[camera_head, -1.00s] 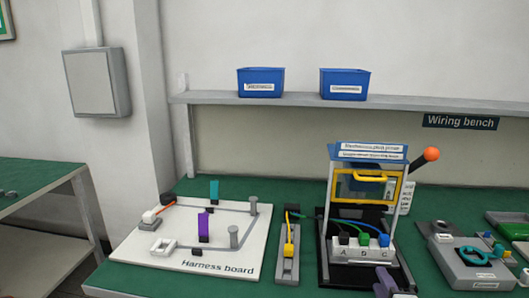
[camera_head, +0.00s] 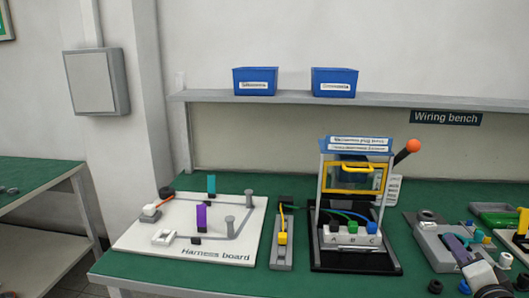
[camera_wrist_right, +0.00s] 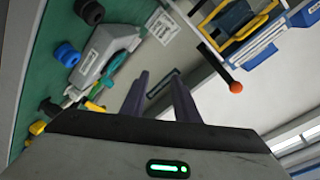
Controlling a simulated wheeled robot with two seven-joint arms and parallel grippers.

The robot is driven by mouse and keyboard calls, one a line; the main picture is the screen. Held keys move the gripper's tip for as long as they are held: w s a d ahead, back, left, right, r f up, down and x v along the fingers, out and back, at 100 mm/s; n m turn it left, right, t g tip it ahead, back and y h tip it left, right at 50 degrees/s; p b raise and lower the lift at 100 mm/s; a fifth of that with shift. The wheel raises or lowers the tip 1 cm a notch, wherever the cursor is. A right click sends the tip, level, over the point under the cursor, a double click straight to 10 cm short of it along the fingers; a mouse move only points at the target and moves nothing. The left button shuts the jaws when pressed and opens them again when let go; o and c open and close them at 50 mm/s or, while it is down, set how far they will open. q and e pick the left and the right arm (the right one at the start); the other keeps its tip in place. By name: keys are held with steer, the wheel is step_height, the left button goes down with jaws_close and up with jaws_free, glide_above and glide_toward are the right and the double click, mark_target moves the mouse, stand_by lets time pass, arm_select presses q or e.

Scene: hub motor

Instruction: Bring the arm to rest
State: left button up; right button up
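My right gripper (camera_head: 458,248) is at the lower right of the head view, over the right part of the bench. In the right wrist view its two dark purple fingers (camera_wrist_right: 160,98) stand apart with nothing between them. It is open and clear of the wiring fixture. The left gripper is not in view.
The fixture with a yellow-framed guard (camera_head: 355,180) and an orange-knobbed lever (camera_head: 412,147) stands left of my right gripper. A grey device (camera_head: 435,245) lies under the gripper. The harness board (camera_head: 187,228) and a slim grey holder (camera_head: 282,245) are farther left. Blue bins (camera_head: 334,82) stand on the shelf.

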steer(key=d+r+n+t, duration=0.1)
steer(key=d+r+n, duration=0.3)
steer(key=d+r, duration=0.4)
steer(key=s+a+f+n+g+y, duration=0.1)
steer(key=s+a+f+n+g, duration=0.15)
steer(key=f, duration=0.45)
steer(key=s+a+f+n+g+y, duration=0.1)
steer(key=s+a+f+n, duration=0.25)
steer(key=f, duration=0.35)
steer(key=s+a+f+n+g+y, duration=0.1)
steer(key=s+a+f+n, duration=0.25)
steer(key=f, duration=0.45)
steer(key=s+a+f+n+g+y, duration=0.1)
steer(key=s+a+f+n+g, duration=0.2)
steer(key=s+f+n, duration=0.35)
steer(key=s+a+f+n+g+y, duration=0.1)
steer(key=s+a+f+n+g, duration=0.2)
steer(key=s+f, duration=0.7)
steer(key=s+a+m+t, duration=0.1)
steer(key=s+a+m, duration=0.1)
steer(key=a, duration=0.9)
steer(key=s+a+m+y, duration=0.1)
steer(key=a+m, duration=0.4)
steer(key=a, duration=0.6)
steer(key=shift+s+f+t+y, duration=0.25)
steer(key=shift+s+t+y, duration=0.1)
steer(key=shift+s, duration=0.4)
